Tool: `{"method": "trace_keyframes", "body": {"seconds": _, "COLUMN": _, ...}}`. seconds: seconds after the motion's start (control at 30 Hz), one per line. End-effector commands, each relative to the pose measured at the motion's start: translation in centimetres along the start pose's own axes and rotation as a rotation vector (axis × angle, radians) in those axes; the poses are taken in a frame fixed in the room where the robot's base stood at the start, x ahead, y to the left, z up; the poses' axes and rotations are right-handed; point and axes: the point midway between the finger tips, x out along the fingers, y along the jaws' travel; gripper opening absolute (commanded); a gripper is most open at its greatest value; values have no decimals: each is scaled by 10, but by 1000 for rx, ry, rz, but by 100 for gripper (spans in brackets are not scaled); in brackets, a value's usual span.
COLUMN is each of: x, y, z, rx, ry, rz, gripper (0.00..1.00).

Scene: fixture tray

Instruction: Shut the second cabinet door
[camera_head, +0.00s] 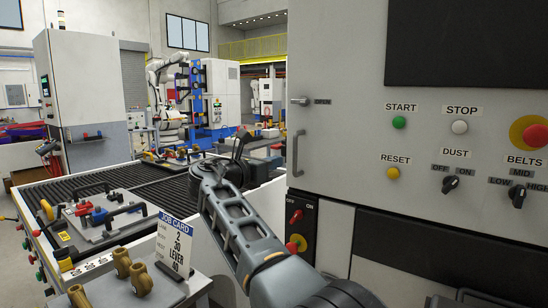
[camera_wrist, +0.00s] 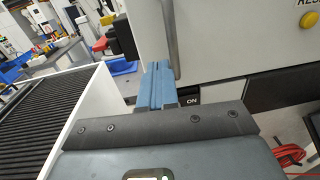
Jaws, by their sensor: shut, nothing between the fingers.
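The light grey control cabinet (camera_head: 340,110) fills the right of the head view. Its front has a vertical bar handle (camera_head: 297,153) at the left edge, beside a latch labelled OPEN (camera_head: 300,101). I cannot tell which panel is the second door or how far any door stands open. In the wrist view the grey front (camera_wrist: 215,45) and its vertical bar (camera_wrist: 172,40) rise just beyond my gripper. The blue fingers of my gripper (camera_wrist: 158,80) are together and empty, close to the bar's lower end; contact is unclear. In the head view my arm hides the fingertips.
A black-roller conveyor (camera_head: 60,195) with a fixture tray (camera_head: 105,215) lies to the left. A job card (camera_head: 175,245) stands in front. A black switch panel (camera_head: 300,225) is below the cabinet front. Red cable (camera_wrist: 290,153) shows at lower right of the wrist view.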

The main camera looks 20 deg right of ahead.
Motion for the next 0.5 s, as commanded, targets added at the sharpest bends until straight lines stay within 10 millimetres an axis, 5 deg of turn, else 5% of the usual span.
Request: {"method": "trace_keyframes", "body": {"seconds": 0.5, "x": -89, "y": 12, "z": -3, "rx": -1, "ry": -2, "rz": 3, "gripper": 0}}
